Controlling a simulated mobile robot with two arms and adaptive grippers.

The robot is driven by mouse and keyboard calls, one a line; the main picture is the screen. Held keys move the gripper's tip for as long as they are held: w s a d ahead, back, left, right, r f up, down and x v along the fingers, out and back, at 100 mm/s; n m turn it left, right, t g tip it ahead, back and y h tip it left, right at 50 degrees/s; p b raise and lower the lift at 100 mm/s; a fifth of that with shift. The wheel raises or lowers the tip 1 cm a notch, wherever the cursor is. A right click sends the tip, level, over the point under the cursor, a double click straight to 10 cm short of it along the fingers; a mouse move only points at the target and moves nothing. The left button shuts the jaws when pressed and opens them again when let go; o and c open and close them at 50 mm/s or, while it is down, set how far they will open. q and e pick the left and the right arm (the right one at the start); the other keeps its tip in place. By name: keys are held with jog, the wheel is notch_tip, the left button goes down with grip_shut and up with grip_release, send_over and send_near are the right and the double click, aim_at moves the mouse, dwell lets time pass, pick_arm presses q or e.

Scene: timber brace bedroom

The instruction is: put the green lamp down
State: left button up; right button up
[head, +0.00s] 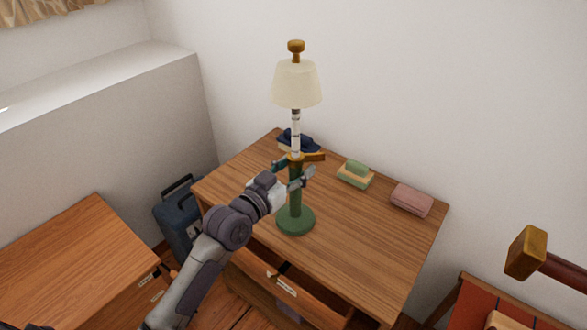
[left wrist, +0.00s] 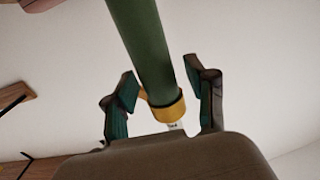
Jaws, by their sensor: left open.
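The green lamp (head: 295,190) has a round green base, a green post, a brass collar and a cream shade. It looks upright, its base over the wooden dresser top; whether the base touches the wood is hard to tell. My left gripper (head: 292,172) is open at the post just below the collar. In the left wrist view, the green post (left wrist: 144,45) and brass collar (left wrist: 166,110) lie between the spread fingers of my left gripper (left wrist: 164,98), with a gap on each side. My right gripper is not in view.
On the dresser (head: 345,236) are a dark blue item (head: 298,141), a green and yellow block (head: 355,174) and a pink case (head: 411,200) behind the lamp. A drawer (head: 290,290) stands open in front. A blue suitcase (head: 178,218) stands at left.

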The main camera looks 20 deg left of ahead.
pick_arm(q)
jog(key=shift+r, duration=0.15)
jog(key=p+v, duration=0.2)
jog(key=v, duration=1)
jog(key=shift+p, duration=0.3)
